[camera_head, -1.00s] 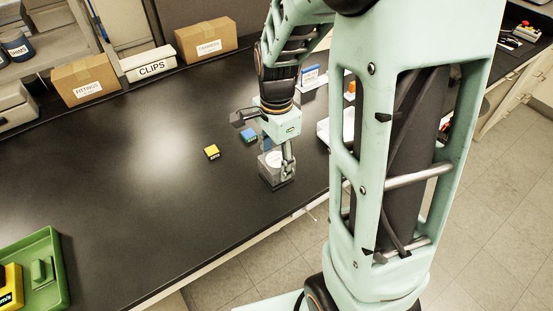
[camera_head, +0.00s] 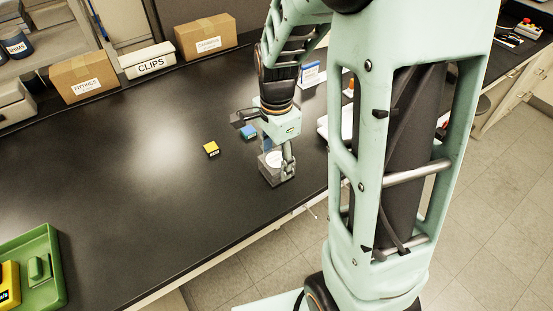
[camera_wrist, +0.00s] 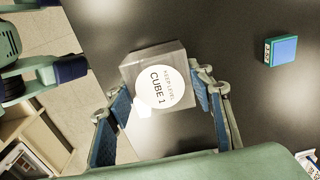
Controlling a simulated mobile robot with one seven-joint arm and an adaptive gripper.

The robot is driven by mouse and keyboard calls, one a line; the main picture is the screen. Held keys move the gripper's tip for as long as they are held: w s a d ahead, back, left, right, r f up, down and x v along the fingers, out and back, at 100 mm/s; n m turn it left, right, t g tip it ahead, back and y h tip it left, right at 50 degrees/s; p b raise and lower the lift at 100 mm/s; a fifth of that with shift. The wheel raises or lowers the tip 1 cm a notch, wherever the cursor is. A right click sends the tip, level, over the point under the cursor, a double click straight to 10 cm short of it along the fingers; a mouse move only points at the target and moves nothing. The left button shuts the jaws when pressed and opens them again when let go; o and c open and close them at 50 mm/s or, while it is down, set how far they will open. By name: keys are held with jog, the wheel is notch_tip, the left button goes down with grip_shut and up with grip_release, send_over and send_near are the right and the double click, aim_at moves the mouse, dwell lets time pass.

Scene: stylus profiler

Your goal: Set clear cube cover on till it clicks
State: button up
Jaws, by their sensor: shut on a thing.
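The clear cube cover (camera_wrist: 135,68) is a see-through box with a round white label reading "KEEP LEVEL CUBE 1". My gripper (camera_wrist: 163,90) is shut on it, with one blue-padded finger on each side in the wrist view. In the head view the cover (camera_head: 267,162) shows below my gripper (camera_head: 278,158), close to the bench's front edge. A grey, dark-edged part (camera_head: 277,181) shows at its foot. I cannot tell whether the cover is fully seated on it or slightly above.
A blue block (camera_head: 249,132) and a yellow block (camera_head: 211,149) lie on the black bench (camera_head: 150,215) nearby. A green tray (camera_head: 55,262) is at the lower left. Boxes and a CLIPS bin (camera_head: 148,60) line the back. The bench's middle left is clear.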

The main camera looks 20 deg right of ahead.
aim_at(276, 159)
jog(key=shift+f, duration=0.2)
dwell(0.5)
jog(key=o, duration=1.7)
jog(key=shift+o, duration=0.2)
jog(key=shift+c, duration=0.3)
notch_tip(276, 159, up, 7)
jog(key=p, duration=0.5)
jog(key=shift+r+p, duration=0.1)
jog(key=shift+p, duration=0.25)
